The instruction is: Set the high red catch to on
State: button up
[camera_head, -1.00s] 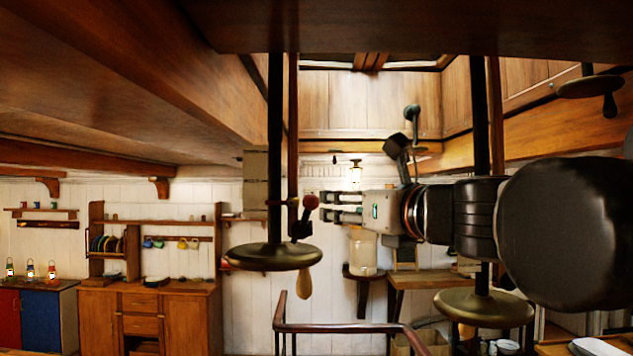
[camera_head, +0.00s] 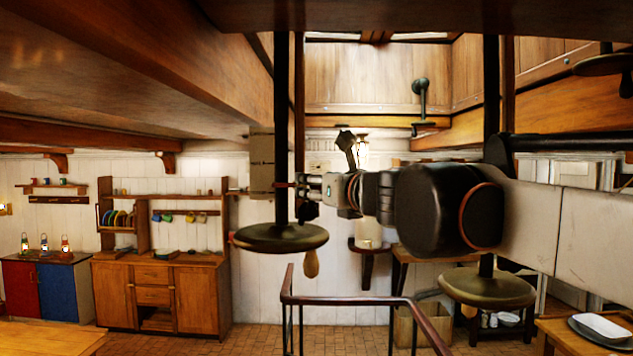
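The catch is mounted on a dark vertical pole (camera_head: 281,120) left of centre. Its dark lower part (camera_head: 307,211) shows just below my gripper (camera_head: 309,186). The catch's red knob is not clearly visible and seems hidden by the gripper. A thin reddish piece (camera_head: 285,185) shows at the pole, level with the fingers. My gripper points left, with its fingertips at the catch beside the pole. The fingers are small and overlap the catch, so contact and finger gap cannot be told.
A second pole with a disc (camera_head: 487,289) stands right. A railing (camera_head: 350,300) runs below. A wooden beam (camera_head: 215,70) crosses overhead at left.

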jog(key=shift+w+a, duration=0.1)
jog(key=shift+w, duration=0.15)
grip_shut()
jog(key=d+f+m+t+h+b, duration=0.4)
jog(key=m+b, duration=0.5)
jog(key=m, duration=0.8)
jog(key=shift+f+t+h, duration=0.3)
jog(key=shift+f+t, duration=0.8)
jog(key=shift+t, duration=0.3)
jog(key=shift+s+d+b, duration=0.1)
jog(key=shift+d+b, duration=0.05)
jog(key=shift+b, duration=0.15)
